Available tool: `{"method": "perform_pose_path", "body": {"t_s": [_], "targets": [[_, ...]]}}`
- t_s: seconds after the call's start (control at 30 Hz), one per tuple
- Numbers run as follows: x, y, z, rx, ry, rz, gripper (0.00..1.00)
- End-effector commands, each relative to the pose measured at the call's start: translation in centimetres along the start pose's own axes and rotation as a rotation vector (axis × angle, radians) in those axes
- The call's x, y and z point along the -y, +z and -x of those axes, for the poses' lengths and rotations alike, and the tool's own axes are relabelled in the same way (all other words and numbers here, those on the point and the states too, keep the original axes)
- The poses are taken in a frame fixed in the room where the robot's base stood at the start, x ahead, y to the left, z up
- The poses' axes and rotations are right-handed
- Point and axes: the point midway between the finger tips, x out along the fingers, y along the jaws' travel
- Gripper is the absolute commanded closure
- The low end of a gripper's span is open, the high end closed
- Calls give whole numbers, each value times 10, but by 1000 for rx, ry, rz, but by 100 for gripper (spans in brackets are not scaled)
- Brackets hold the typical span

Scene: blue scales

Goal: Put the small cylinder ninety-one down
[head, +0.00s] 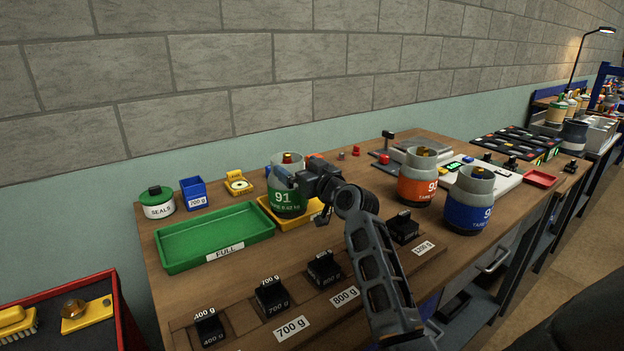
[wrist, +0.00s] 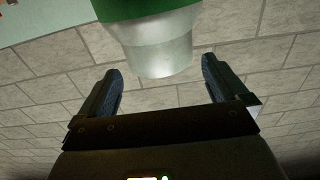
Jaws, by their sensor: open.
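The small cylinder ninety-one (head: 287,199) is green with a pale grey collar and a "91" label. It stands upright at the yellow tray (head: 313,217), apparently in it; its base contact is partly hidden. My gripper (head: 290,173) is open at the collar's height, partly in front of the cylinder. In the wrist view, the cylinder's pale collar and green body (wrist: 158,50) show at the top. The collar's end lies between the two spread fingertips of my gripper (wrist: 161,73), with a gap on each side and no visible contact.
A green "FULL" tray (head: 222,252) lies left of the cylinder. An orange cylinder (head: 416,188) and a blue cylinder (head: 467,213) stand to the right. Black weights, including the 700 g one (head: 271,295), sit along the front. A white seals jar (head: 157,205) stands at the back left.

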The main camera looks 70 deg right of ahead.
Motion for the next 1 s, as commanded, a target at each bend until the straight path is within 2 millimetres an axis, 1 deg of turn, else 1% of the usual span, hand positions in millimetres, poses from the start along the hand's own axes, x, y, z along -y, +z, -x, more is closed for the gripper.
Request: {"method": "perform_pose_path", "body": {"t_s": [0.03, 0.2, 0.3, 0.4, 0.53, 1.0], "targets": [[0, 3, 12, 1, 1, 2, 0], [0, 2, 42, 1, 1, 1, 0], [0, 1, 54, 0, 1, 1, 0], [0, 1, 61, 1, 0, 1, 0], [0, 0, 64, 1, 0, 0, 0], [0, 0, 64, 0, 0, 0, 0]]}}
